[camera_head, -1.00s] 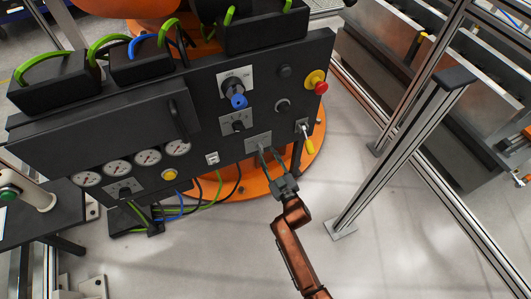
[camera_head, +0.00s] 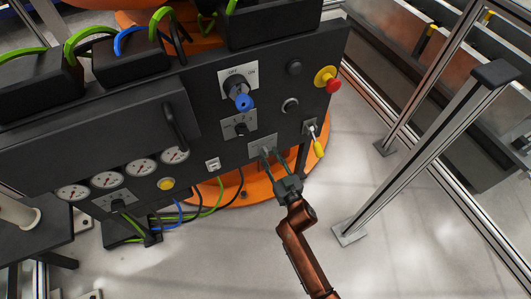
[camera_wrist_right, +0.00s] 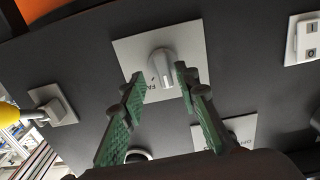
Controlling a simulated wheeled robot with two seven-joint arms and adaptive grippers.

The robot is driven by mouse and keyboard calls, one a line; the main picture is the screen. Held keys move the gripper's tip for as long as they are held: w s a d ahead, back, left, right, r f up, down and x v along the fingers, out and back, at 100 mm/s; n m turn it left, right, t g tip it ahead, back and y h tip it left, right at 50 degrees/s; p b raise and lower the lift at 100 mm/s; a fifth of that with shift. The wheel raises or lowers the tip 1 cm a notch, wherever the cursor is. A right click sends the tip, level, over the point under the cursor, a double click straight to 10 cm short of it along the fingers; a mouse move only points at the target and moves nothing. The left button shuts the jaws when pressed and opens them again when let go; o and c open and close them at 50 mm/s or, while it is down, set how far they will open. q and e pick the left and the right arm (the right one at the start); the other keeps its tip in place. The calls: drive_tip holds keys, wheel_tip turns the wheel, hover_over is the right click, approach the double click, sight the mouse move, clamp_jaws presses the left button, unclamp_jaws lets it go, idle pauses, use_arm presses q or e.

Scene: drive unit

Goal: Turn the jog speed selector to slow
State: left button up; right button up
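The jog speed selector is a grey knob on a pale plate (camera_head: 262,143) low on the dark control panel. In the right wrist view the knob (camera_wrist_right: 162,68) stands out from its plate, with lettering partly hidden by a finger. My right gripper (camera_head: 276,153) is at this plate in the head view. In the right wrist view its two green-padded fingers (camera_wrist_right: 160,77) are open, one on each side of the knob. I cannot tell whether either finger touches it. My left gripper is in neither view.
A metal fence post (camera_head: 420,155) stands to the right.

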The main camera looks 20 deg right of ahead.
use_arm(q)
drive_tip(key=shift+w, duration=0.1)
use_arm(e)
drive_tip(key=shift+w+a, duration=0.1)
drive_tip(key=shift+a, duration=0.2)
clamp_jaws()
